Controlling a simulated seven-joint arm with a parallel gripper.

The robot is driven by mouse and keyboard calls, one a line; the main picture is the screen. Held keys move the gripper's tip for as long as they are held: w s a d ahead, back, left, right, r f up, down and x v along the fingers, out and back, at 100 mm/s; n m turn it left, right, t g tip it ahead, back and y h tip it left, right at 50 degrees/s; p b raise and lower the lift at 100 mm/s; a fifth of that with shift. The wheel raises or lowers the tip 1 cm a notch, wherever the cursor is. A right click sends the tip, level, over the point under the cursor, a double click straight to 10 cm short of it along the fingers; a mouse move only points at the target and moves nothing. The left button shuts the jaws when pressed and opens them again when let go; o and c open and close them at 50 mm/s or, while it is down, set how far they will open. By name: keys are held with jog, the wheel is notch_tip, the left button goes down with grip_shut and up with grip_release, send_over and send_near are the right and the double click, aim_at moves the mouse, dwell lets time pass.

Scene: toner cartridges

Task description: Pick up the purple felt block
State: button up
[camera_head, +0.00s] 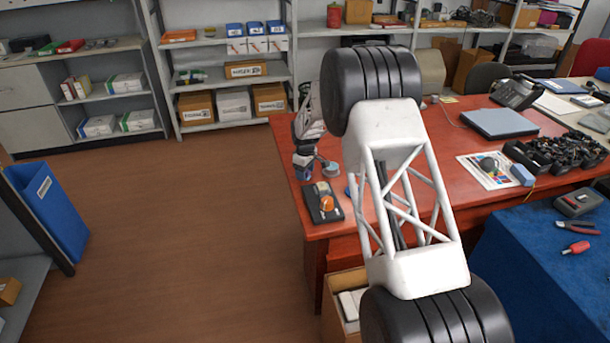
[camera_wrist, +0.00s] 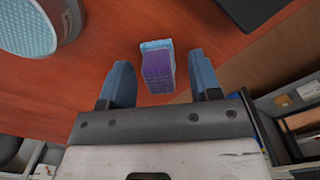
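The purple felt block (camera_wrist: 158,72) stands on the red-brown desk (camera_wrist: 100,30) in the wrist view, with a light blue strip along its far end. My gripper (camera_wrist: 159,60) is open, with one blue-grey finger on each side of the block. There is a visible gap between each finger and the block, and nothing is held. I cannot clearly make out the purple block in that view.
A round light blue-topped thing (camera_wrist: 35,25) is at upper left in the wrist view. In the head view a black tray with an orange knob (camera_head: 325,203) lies at the desk's near left corner. An open cardboard box (camera_head: 338,318) is below the desk. Floor left of the desk is clear.

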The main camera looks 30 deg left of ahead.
grip_shut()
jog(key=shift+r, duration=0.15)
jog(key=shift+r, duration=4.9)
jog(key=c, duration=0.6)
grip_release()
jog(key=c, duration=0.3)
